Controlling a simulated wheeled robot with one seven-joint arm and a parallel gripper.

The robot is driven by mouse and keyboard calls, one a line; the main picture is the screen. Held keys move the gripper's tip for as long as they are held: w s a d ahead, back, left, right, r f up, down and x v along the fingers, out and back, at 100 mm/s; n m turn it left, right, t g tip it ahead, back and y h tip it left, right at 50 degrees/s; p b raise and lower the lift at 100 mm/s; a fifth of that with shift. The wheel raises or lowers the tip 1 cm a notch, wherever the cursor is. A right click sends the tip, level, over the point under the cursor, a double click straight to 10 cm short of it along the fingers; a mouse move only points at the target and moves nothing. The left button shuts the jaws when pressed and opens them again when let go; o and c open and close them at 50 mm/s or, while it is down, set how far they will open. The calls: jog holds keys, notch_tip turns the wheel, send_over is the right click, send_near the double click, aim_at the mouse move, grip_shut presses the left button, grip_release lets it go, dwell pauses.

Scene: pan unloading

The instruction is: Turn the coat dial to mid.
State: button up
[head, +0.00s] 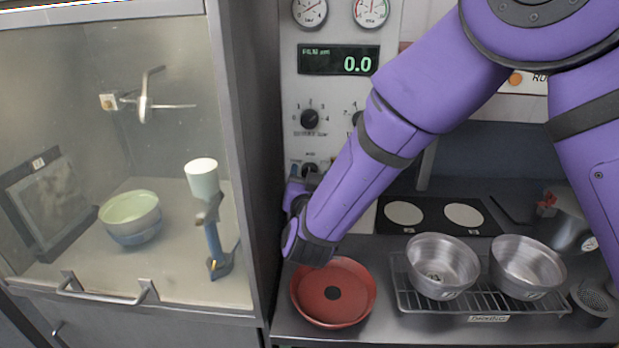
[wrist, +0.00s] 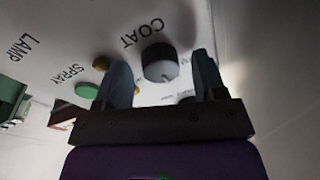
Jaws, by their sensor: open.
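The coat dial (wrist: 160,63) is a dark round knob with a lighter front face, on a white panel under the printed word COAT in the wrist view. Its pointer setting is too small to read. My gripper (wrist: 163,75) is open, with one dark finger on each side of the dial in the picture. I cannot tell whether either finger touches it. In the head view my gripper (head: 300,195) is at the lower part of the control panel (head: 340,90), and my arm hides much of that area.
A glass-fronted cabinet (head: 235,150) stands left of my arm. A red pan (head: 333,308) lies below my wrist. Two metal bowls stand on a rack (head: 480,308) to the right.

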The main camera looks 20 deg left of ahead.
jog(key=v, duration=1.1)
jog(key=shift+w, duration=0.2)
